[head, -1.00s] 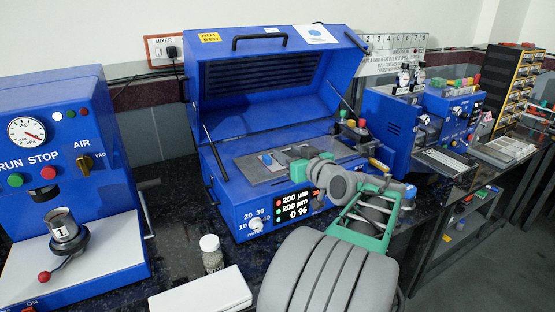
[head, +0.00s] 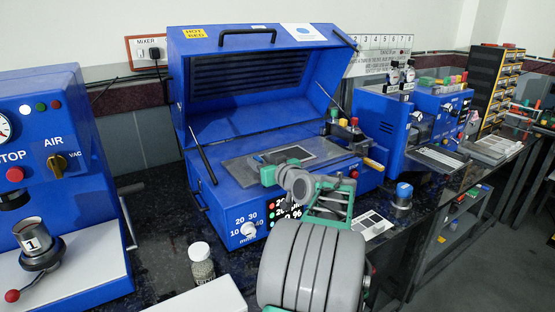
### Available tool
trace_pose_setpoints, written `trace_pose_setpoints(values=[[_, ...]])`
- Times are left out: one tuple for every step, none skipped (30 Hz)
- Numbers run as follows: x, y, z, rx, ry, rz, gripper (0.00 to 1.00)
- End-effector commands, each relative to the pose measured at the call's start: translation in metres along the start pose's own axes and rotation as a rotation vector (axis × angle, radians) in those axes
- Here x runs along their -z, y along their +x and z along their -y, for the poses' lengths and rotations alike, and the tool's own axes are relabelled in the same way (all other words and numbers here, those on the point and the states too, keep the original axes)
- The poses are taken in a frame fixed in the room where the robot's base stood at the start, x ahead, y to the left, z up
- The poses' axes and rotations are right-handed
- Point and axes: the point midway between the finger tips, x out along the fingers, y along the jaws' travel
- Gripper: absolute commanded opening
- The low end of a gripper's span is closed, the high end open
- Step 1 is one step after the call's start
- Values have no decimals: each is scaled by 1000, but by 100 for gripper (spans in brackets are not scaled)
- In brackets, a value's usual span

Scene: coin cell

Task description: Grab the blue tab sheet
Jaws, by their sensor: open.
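A dark rectangular sheet (head: 294,152) with a pale border lies on the grey plate (head: 238,171) of the open blue hot-bed machine. A small blue tab (head: 259,158) shows at its left end. The near part of the sheet is hidden behind my arm. My gripper (head: 268,174), grey and green, is in front of the plate's near edge, close to the blue tab in the picture. It is open, with nothing seen in it. Its fingertips are small and hard to make out, and I cannot tell its height above the plate.
The hot bed's raised lid (head: 260,85) stands behind the plate. A jar (head: 201,262) and a white box (head: 205,297) are at the front left. A blue-topped cylinder (head: 403,195) and a printed card (head: 370,224) lie right of my arm. A blue press (head: 50,190) stands left.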

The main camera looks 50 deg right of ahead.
Motion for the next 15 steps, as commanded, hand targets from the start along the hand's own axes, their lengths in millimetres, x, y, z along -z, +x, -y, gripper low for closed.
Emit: trace_pose_setpoints(values=[[0, 0, 0, 0, 0, 0, 42], [0, 0, 0, 0, 0, 0, 42], [0, 0, 0, 1, 0, 0, 42], [0, 0, 1, 1, 0, 0, 42], [0, 0, 1, 1, 0, 0, 40], [0, 0, 1, 1, 0, 0, 37], [0, 0, 1, 2, 0, 0, 34], [0, 0, 1, 2, 0, 0, 32], [0, 0, 1, 2, 0, 0, 29], [0, 0, 2, 2, 0, 0, 26], [0, 0, 2, 2, 0, 0, 24], [0, 0, 2, 3, 0, 0, 21], [0, 0, 2, 3, 0, 0, 18], [0, 0, 2, 3, 0, 0, 16], [0, 0, 2, 3, 0, 0, 12]])
